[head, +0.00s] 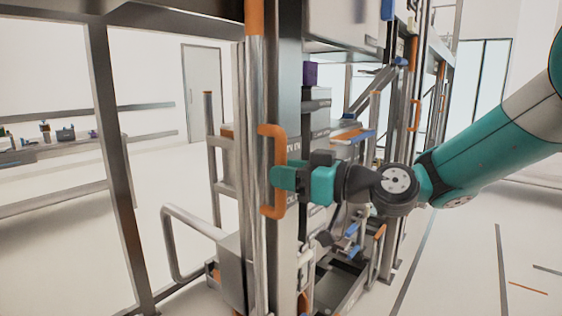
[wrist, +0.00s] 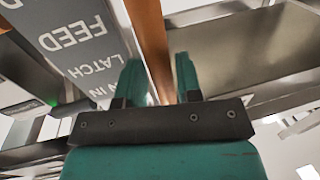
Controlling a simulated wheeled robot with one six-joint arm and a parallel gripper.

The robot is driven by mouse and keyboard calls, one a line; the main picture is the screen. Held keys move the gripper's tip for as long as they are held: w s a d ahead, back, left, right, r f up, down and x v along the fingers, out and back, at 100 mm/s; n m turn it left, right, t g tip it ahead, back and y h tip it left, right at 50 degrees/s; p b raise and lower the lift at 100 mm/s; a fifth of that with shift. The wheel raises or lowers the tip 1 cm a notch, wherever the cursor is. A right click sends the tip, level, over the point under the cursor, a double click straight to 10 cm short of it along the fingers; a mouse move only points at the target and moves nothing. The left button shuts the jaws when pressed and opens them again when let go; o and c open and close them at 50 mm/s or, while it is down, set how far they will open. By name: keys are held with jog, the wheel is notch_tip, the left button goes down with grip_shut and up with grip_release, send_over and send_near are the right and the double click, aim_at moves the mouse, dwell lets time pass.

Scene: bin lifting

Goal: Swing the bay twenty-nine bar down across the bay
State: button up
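My gripper (head: 280,177) is at an orange handle (head: 265,130) on an upright silver bar (head: 255,80) at the front of a metal rack. In the wrist view my gripper (wrist: 160,75) has its two teal fingers apart, with an orange strip (wrist: 150,30) running between them. The strip lies close to both fingers; I cannot tell whether they press on it. The bar stands upright beside the rack post. No bay number is readable, so I cannot tell which bay this bar belongs to.
A grey panel (wrist: 75,40) with upside-down words "FEED" and "LATCH" is beside the fingers. Another orange handle (head: 413,115) is farther along the rack. A bent tube rail (head: 170,240) stands left of the rack. The floor (head: 480,240) at right is mostly clear.

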jog(key=shift+w+a, duration=0.35)
jog(key=shift+a, duration=0.3)
grip_shut()
jog(key=shift+s, duration=0.1)
